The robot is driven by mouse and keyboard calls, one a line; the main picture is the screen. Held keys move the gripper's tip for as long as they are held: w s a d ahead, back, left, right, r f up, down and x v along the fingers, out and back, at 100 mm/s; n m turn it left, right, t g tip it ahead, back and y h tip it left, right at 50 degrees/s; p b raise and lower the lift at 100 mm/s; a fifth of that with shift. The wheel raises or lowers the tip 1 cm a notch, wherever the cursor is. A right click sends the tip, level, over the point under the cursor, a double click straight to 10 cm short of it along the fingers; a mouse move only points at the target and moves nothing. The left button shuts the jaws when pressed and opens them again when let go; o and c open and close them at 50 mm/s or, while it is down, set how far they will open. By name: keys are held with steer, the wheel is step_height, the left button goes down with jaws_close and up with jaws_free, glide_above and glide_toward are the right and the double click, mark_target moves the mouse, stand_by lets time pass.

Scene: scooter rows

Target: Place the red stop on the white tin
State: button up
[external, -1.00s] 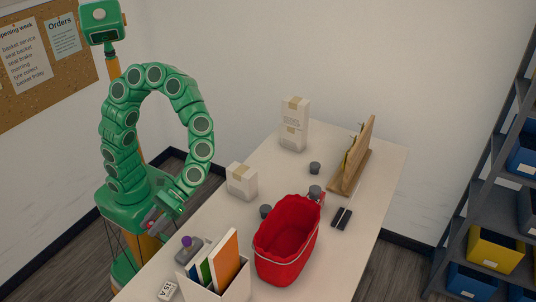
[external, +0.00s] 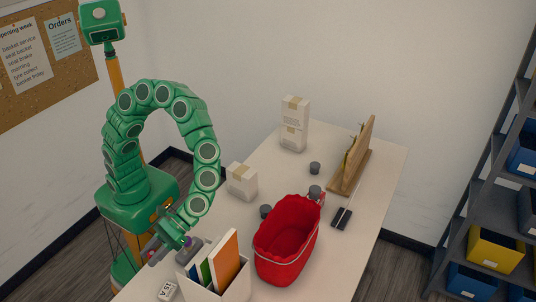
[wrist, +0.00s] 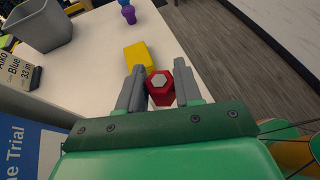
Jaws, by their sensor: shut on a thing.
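The red stop (wrist: 160,97), a six-sided red piece with a pale hexagonal top, sits between the two grey fingers of my gripper (wrist: 159,70) in the wrist view. My gripper is shut on it. In the external view my gripper (external: 162,251) hangs low at the table's left edge, near a grey box with a purple knob (external: 187,241). The red stop is hidden there. I cannot make out a white tin for sure in either view.
A red basket (external: 287,241) and a white holder with books (external: 217,287) stand on the table (external: 330,275). White cartons (external: 241,181), grey round pieces (external: 314,168) and a wooden stand (external: 352,160) are farther back. A yellow block (wrist: 140,57) lies just beyond my fingers.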

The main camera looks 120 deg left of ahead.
mark_target(170, 286)
steer(key=shift+w+d+f, duration=0.45)
steer(key=shift+w+f, duration=0.3)
steer(key=shift+f, duration=0.25)
steer(key=shift+w+d+f, duration=0.4)
steer(key=shift+w+f, duration=0.4)
steer(key=shift+f, duration=0.2)
steer(key=shift+w+d+f, duration=0.45)
steer(key=shift+w+f, duration=0.3)
steer(key=shift+f, duration=0.25)
steer(key=shift+w+f, duration=0.1)
steer(key=shift+f, duration=1.5)
steer(key=shift+f, duration=0.15)
steer(key=o, duration=1)
